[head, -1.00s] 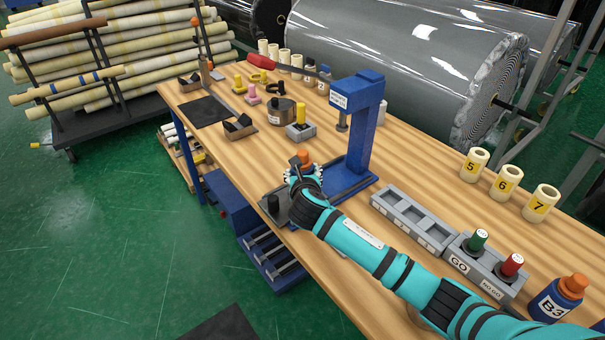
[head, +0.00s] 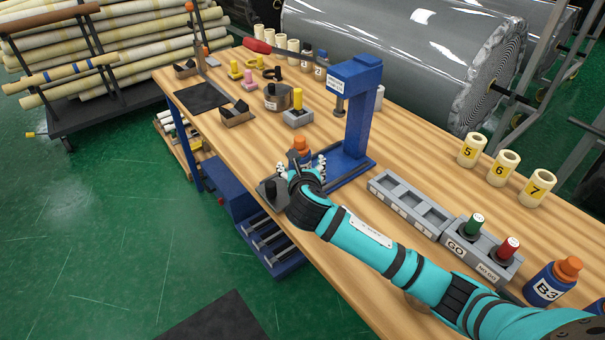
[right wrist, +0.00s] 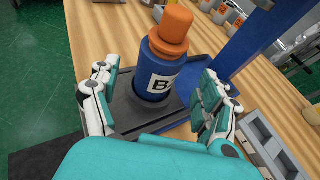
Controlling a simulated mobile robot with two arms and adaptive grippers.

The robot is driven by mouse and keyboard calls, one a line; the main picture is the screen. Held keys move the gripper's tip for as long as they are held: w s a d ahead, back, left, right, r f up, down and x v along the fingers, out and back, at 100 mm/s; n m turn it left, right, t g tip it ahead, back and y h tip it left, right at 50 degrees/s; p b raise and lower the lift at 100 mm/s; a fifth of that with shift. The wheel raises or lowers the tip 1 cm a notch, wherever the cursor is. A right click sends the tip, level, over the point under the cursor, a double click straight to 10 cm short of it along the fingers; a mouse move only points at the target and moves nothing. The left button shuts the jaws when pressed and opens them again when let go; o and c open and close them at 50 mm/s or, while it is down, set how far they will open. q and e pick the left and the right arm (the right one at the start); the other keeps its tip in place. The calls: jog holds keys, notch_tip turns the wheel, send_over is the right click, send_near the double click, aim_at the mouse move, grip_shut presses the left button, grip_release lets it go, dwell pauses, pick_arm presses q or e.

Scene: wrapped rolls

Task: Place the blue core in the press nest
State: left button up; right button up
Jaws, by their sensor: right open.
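The blue core (right wrist: 158,75), with an orange top and a label starting with "B", stands upright in the dark round nest (right wrist: 178,104) on the press base in the right wrist view. In the head view its orange top (head: 300,143) shows beyond my right gripper (head: 301,168). The right gripper also fills the near part of the right wrist view (right wrist: 150,112); its fingers are open on either side of the core, with gaps visible. The blue press (head: 357,105) rises beside it. The core's lower near side is partly hidden in the head view. My left gripper is out of view.
A grey slotted tray (head: 410,205) and a GO/NO GO block (head: 480,262) lie right of the press. Another blue bottle marked B3 (head: 550,283) stands near the right edge. A grey block with a yellow pin (head: 298,117) stands behind the core.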

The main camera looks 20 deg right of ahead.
jog(key=v, duration=0.6)
